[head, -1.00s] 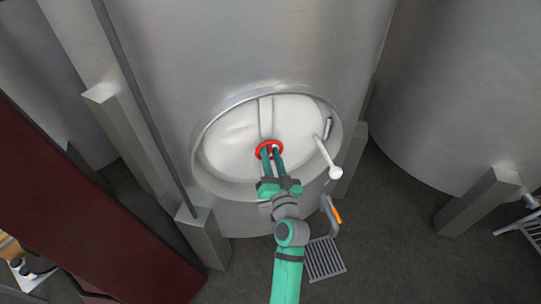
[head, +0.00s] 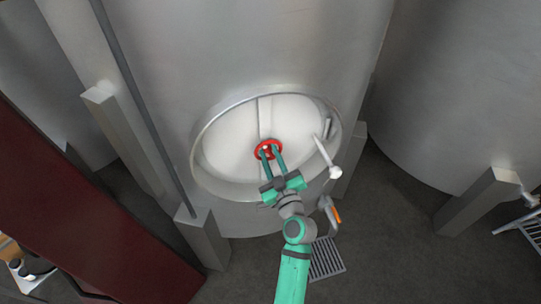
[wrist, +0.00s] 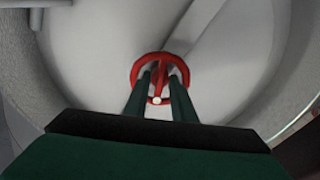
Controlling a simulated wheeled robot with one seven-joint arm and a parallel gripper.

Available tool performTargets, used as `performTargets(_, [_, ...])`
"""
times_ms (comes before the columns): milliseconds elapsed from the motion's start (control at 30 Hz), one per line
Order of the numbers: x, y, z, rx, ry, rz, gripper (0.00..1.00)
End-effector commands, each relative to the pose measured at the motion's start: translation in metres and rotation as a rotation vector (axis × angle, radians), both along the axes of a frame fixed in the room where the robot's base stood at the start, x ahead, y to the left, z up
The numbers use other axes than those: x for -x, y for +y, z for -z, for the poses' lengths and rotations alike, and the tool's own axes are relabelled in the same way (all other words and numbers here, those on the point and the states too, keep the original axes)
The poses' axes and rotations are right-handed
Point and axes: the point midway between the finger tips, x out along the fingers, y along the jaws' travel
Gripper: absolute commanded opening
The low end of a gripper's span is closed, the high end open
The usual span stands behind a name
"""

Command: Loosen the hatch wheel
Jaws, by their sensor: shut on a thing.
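The red hatch wheel (head: 257,150) sits at the middle of the round pale hatch door (head: 228,140), low on a steel tank. In the wrist view the wheel (wrist: 136,68) shows as a ring with a red spoke and a small white dot at its near side. My gripper (head: 268,150) reaches up to the wheel with two long dark-green fingers. In the wrist view the fingers (wrist: 160,78) lie on either side of the spoke, shut on the wheel. The exact contact at the fingertips is partly hidden.
A white-knobbed lever (head: 328,158) sticks out at the hatch's right side. An orange-marked fitting (head: 335,213) and a floor grate (head: 326,258) lie below. Steel legs (head: 202,238) flank the tank, and a dark red beam (head: 80,210) crosses at left.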

Motion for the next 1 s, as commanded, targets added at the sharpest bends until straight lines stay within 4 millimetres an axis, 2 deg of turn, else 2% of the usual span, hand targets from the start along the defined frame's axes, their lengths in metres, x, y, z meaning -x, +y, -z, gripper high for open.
performTargets(300, [0.0003, -0.0011, 0.0010, 0.100, -0.025, 0.003, 0.01])
performTargets(800, [0.0003, -0.0022, 0.0012, 0.117, -0.029, 0.004, 0.01])
performTargets(833, [0.0002, -0.0023, 0.0011, 0.117, -0.029, 0.004, 0.28])
performTargets(867, [0.0002, -0.0022, 0.0012, 0.117, -0.029, 0.004, 0.35])
performTargets(900, [0.0003, -0.0022, 0.0011, 0.117, -0.030, 0.004, 0.42])
performTargets(1000, [0.0002, -0.0019, 0.0007, 0.116, -0.030, 0.004, 0.42])
